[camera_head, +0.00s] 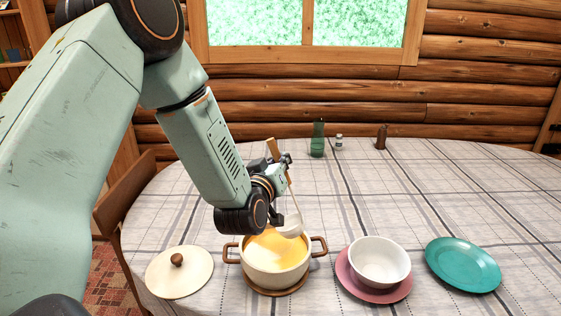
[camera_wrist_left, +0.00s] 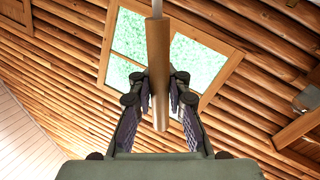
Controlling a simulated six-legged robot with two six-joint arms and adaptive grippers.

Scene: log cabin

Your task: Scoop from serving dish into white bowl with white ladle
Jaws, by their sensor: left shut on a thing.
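The serving dish (camera_head: 278,278) is a cream pot with two brown handles, holding yellow-orange contents. The white ladle (camera_head: 290,222) has a wooden handle (camera_wrist_left: 157,70). My left gripper (camera_head: 281,172) is shut on this handle; in the left wrist view the fingers (camera_wrist_left: 159,88) close on both sides of it. The ladle's bowl hangs at the pot's back right, over or at the contents; I cannot tell if it touches them. The white bowl (camera_head: 380,262) stands upright on a pink plate (camera_head: 372,295), right of the pot. It looks empty. My right gripper is not in view.
A cream lid (camera_head: 180,275) with a brown knob lies left of the pot. A teal plate (camera_head: 462,265) lies right of the bowl. A green bottle (camera_head: 317,140), a small jar (camera_head: 339,143) and a brown bottle (camera_head: 382,137) stand at the back. The table's middle right is clear.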

